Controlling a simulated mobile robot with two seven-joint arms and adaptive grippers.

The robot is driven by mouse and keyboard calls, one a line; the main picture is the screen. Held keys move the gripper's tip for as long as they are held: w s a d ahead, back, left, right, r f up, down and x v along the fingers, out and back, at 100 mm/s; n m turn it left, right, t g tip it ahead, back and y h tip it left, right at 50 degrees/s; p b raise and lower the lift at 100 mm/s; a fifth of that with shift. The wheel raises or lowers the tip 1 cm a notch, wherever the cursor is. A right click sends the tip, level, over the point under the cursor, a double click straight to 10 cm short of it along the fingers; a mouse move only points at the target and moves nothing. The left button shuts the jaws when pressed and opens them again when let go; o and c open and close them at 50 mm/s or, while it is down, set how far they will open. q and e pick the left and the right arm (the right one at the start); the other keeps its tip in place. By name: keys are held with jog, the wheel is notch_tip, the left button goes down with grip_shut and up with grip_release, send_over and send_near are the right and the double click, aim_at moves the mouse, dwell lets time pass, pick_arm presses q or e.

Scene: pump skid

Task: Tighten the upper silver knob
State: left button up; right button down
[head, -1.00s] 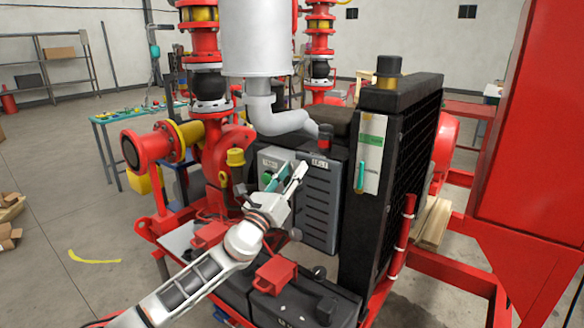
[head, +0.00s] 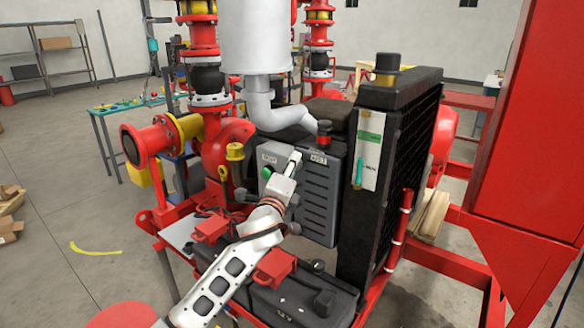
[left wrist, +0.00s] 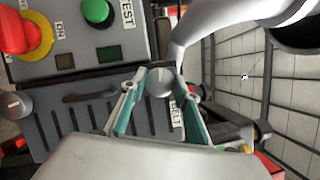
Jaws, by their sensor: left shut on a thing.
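The upper silver knob (left wrist: 158,83) shows in the left wrist view at the edge of a dark ribbed cover (left wrist: 75,125), next to the BELT label. My left gripper (left wrist: 159,76) is shut on this knob, with one teal-padded finger on each side. In the head view my left gripper (head: 292,165) reaches to the upper left of the ribbed cover (head: 318,205) and hides the knob. A second silver knob (left wrist: 14,104) sits at the far left of the left wrist view, clear of the fingers. My right gripper is not in view.
A grey control box (left wrist: 75,35) with a green button (left wrist: 96,11) and a red stop button (left wrist: 18,32) lies close to the fingers. A grey exhaust pipe (head: 270,112) runs above. The black radiator (head: 385,180) stands to the right.

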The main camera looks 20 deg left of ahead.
pick_arm(q)
jog(key=shift+a+r+n+g+h, duration=0.1)
jog(key=shift+n+g+h, duration=0.75)
jog(key=shift+n, duration=1.8)
jog(key=shift+n+g+h, duration=0.5)
jog(key=shift+n+g, duration=0.7)
jog(key=shift+n, duration=1.4)
jog(key=shift+a+r+n+g+h, duration=0.1)
jog(key=shift+n+g+h, duration=0.75)
jog(key=shift+n, duration=1.8)
jog(key=shift+f+g, duration=0.1)
jog(key=shift+g, duration=0.2)
jog(key=o, duration=1.1)
